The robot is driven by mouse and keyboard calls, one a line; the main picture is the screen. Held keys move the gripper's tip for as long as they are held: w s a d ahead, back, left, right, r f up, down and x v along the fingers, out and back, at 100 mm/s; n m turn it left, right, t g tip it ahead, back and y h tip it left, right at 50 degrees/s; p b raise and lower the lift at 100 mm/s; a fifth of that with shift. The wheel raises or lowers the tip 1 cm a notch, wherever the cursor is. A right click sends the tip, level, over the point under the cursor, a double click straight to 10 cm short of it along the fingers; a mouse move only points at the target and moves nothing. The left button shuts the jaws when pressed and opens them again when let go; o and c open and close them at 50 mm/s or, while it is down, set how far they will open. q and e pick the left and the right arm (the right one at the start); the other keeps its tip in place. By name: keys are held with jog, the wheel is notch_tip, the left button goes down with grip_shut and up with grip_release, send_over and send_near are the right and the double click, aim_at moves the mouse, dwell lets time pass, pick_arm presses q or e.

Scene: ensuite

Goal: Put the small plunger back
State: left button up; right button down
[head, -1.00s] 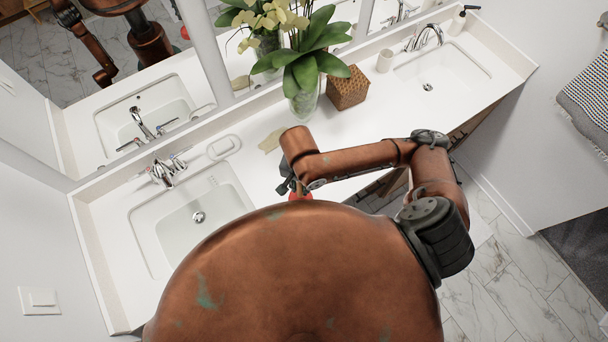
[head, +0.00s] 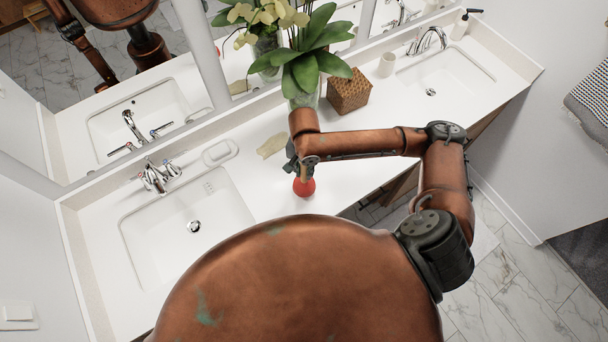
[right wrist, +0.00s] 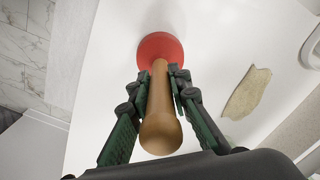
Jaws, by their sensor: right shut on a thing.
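The small plunger has a red rubber cup (head: 304,187) and a wooden handle; in the right wrist view the handle (right wrist: 160,120) points toward the camera and the red cup (right wrist: 160,48) is at the far end. My right gripper (head: 302,170) is shut on the handle, with a finger on each side of it, as the right wrist view (right wrist: 163,90) shows. The cup is over the white counter (head: 268,190), near its front edge; I cannot tell whether it touches the surface. My left gripper is not in view.
A beige flat piece (head: 271,146) lies on the counter behind the plunger. The left sink (head: 190,225) is to the left, and the right sink (head: 445,80) is farther right. A woven box (head: 348,92) and a potted orchid (head: 305,65) stand near the mirror.

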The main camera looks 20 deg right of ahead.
aim_at(304, 175)
jog(key=shift+w+d+f, duration=0.1)
jog(key=shift+f, duration=0.8)
jog(key=shift+w+d+f, duration=0.1)
jog(key=shift+f, duration=0.8)
jog(key=shift+f+p, duration=0.1)
jog(key=shift+p, duration=0.2)
jog(key=c, duration=1.8)
grip_release()
notch_tip(304, 175, up, 12)
jog(key=shift+r, duration=0.15)
